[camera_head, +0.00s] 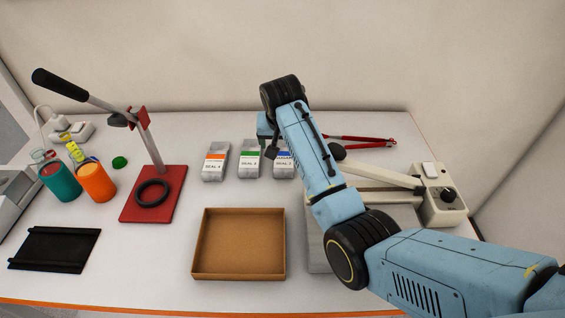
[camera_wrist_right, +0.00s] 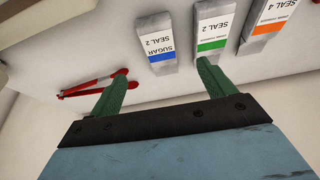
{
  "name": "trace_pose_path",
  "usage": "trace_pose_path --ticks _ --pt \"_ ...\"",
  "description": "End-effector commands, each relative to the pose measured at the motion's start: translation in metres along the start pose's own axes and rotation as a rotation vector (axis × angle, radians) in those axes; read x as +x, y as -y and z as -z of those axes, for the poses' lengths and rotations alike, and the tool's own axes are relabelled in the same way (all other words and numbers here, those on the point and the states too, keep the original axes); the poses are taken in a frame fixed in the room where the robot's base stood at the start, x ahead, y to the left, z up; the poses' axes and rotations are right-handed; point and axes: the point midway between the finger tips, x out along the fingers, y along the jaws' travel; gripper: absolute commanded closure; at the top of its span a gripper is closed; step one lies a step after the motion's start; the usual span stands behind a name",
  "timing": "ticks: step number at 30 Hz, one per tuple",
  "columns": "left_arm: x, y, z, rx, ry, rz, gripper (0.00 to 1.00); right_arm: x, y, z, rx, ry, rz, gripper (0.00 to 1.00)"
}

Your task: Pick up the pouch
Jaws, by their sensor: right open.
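Three small grey-white pouches stand in a row on the table in the head view. One has an orange label (camera_head: 215,162), one a green label (camera_head: 249,160), and one a blue label (camera_head: 283,162), partly hidden by my right arm. The right wrist view shows the blue-labelled pouch (camera_wrist_right: 157,45), the green one (camera_wrist_right: 212,37) and the orange one (camera_wrist_right: 270,27). My right gripper (camera_wrist_right: 163,71) has its green fingers spread, with nothing between them. In the wrist view its fingertips lie near the blue and green pouches, apparently apart from them. My left gripper is out of view.
An open brown cardboard tray (camera_head: 240,274) lies in front of the pouches. A red-based lever press (camera_head: 152,210), orange cup (camera_head: 97,185), teal cup (camera_head: 62,185) and black mat (camera_head: 55,250) are left. Red-handled tool (camera_head: 365,142) and beige sealer (camera_head: 440,203) are right.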

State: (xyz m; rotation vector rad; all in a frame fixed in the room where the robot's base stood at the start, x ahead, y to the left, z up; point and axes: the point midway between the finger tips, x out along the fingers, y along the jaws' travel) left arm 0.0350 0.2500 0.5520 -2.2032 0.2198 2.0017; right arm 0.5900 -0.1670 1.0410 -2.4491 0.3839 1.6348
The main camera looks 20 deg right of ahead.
Motion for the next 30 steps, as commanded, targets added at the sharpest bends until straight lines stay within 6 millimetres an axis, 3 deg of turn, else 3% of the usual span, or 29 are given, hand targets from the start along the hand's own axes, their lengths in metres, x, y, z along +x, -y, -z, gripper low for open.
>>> trace_pose_path --ticks 3,9,16,24,30 --pt "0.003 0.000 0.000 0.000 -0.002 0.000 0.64 0.025 -0.001 -0.001 0.000 0.004 -0.003 0.18" --pt "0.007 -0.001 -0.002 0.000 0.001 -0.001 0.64 0.054 -0.001 0.000 0.001 0.002 -0.001 0.18" --pt "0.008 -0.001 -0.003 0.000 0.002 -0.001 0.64 0.067 -0.001 -0.001 0.001 0.002 -0.001 0.18" --pt "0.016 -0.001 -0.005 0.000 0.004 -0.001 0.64 0.102 -0.001 -0.003 0.000 0.002 -0.001 0.18" --pt "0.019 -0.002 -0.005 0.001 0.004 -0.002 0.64 0.114 -0.001 -0.003 0.001 0.001 0.000 0.18"
